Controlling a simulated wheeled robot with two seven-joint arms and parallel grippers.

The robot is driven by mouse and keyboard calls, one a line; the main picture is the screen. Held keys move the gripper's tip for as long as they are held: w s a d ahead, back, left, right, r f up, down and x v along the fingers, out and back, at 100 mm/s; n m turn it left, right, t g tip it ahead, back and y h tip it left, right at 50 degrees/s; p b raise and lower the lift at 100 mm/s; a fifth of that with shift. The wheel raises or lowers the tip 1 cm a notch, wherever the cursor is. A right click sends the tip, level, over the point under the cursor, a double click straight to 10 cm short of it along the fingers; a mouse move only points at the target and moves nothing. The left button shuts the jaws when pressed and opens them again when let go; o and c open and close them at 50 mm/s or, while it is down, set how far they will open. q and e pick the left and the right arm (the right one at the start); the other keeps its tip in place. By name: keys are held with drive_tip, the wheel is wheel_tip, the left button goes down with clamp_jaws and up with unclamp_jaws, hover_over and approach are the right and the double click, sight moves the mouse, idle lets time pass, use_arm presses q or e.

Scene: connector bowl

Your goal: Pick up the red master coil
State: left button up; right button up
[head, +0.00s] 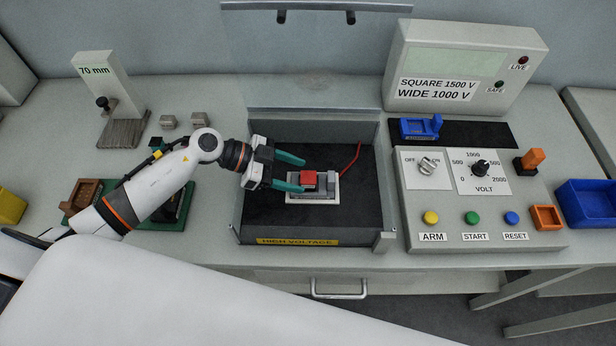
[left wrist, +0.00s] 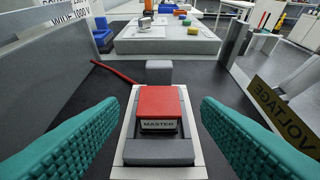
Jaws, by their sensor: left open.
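The red master coil (head: 309,178) sits on a grey and white mount (head: 326,190) inside the open high-voltage box. In the left wrist view the coil (left wrist: 160,102) is a red block with a "MASTER" label on its front. It stands upright in the mount's dark frame. My left gripper (head: 292,174) reaches in from the left with teal fingers open. In the left wrist view the fingers (left wrist: 160,138) lie to the left and right of the mount, with a gap on each side. The coil is between them and slightly ahead of their tips. My right gripper is not in view.
The box (head: 260,218) has low walls, a raised clear lid (head: 300,60) and a "HIGH VOLTAGE" plate (head: 297,242). A red wire (head: 352,158) runs behind the mount. A control panel (head: 530,215) stands to the right. A blue bin (head: 588,210) is at the far right.

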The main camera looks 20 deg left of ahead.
sight(308, 181)
use_arm(q)
drive_tip(key=x, duration=0.2)
drive_tip(key=shift+w+d+f, duration=0.1)
drive_tip(key=shift+w+d, duration=0.05)
drive_tip(key=shift+d, duration=0.1)
drive_tip(key=c, duration=1.1)
